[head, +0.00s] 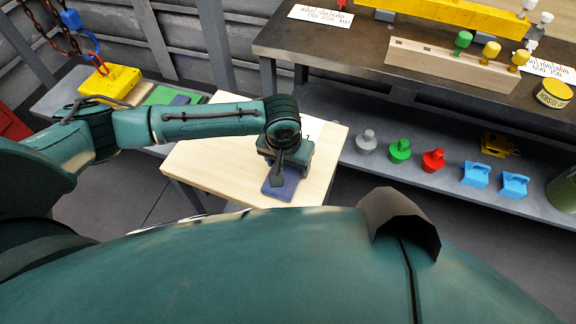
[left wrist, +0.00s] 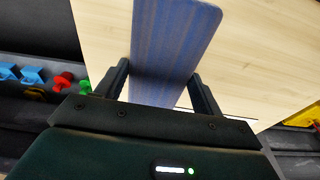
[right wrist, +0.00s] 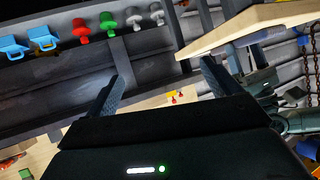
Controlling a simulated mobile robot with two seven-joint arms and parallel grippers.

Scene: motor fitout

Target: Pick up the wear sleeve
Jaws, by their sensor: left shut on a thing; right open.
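A flat blue striped piece (head: 281,184), which looks to be the wear sleeve, is at the pale wooden table (head: 215,170) in the head view. My left gripper (head: 283,165) is over it and shut on it. In the left wrist view the piece (left wrist: 168,50) fills the space between the two fingers and reaches out past the tips, over the pale wood. I cannot tell whether it touches the table. My right gripper (right wrist: 163,85) is open with nothing between its fingers; it is hidden in the head view.
A grey low shelf (head: 340,172) right of the table holds grey, green and red knobbed parts and blue parts (head: 475,173). Above it is a dark workbench (head: 290,43) with a yellow beam. A yellow block (head: 110,84) and green pad stand at left. The table's left part is clear.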

